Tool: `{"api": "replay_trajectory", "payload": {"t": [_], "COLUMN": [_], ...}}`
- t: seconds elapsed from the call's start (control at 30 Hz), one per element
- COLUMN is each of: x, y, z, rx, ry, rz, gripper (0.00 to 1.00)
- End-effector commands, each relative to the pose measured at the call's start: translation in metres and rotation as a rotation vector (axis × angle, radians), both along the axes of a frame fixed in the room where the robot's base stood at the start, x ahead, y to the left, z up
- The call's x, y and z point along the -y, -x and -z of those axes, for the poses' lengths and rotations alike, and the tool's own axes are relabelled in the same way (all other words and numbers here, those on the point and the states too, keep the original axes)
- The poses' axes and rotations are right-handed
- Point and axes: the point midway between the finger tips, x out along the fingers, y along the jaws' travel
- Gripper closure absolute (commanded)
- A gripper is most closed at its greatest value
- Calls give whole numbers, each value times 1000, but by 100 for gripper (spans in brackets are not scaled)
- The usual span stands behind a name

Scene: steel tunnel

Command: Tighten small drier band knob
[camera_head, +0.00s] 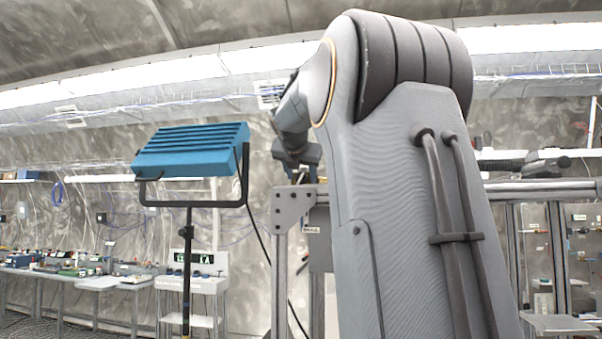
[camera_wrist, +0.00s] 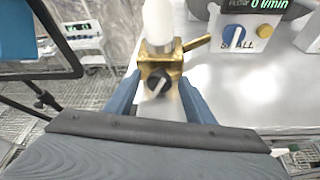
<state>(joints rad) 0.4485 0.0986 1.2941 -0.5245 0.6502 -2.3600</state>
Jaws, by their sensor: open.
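In the wrist view, a black round knob (camera_wrist: 158,81) with a pale pointer sits on the front of a brass valve block (camera_wrist: 174,67). A white upright cylinder (camera_wrist: 158,22) stands on the block, and a brass lever (camera_wrist: 196,43) sticks out to the right. My gripper (camera_wrist: 158,88) is open, its blue fingers on either side of the knob with gaps; contact does not show. A blue knob (camera_wrist: 235,33) on a white box partly covers a label reading like "SMALL". I cannot tell which knob is the drier band knob. In the head view, my arm hides the valve.
A yellow button (camera_wrist: 264,30) is beside the blue knob, below a green "0 l/min" display (camera_wrist: 268,4). A pale bench top (camera_wrist: 225,85) lies to the right. A blue lamp (camera_head: 191,150) on a stand is left of my arm; benches with equipment line the far left.

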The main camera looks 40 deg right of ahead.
Motion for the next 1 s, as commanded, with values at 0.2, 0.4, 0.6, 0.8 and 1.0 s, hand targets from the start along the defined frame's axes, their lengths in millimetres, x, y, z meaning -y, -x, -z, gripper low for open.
{"api": "replay_trajectory", "payload": {"t": [0.2,0.4,0.6,0.8,1.0], "x": [-1,-1,-1,0,0], "y": [-1,-1,0,1,0], "z": [0,0,0,0,1], "rx": [1,1,17,104,104], "ry": [0,0,-16,-91,-89], "rz": [-2,-2,-2,-1,-1], "gripper": [51,81,92,92,92]}}
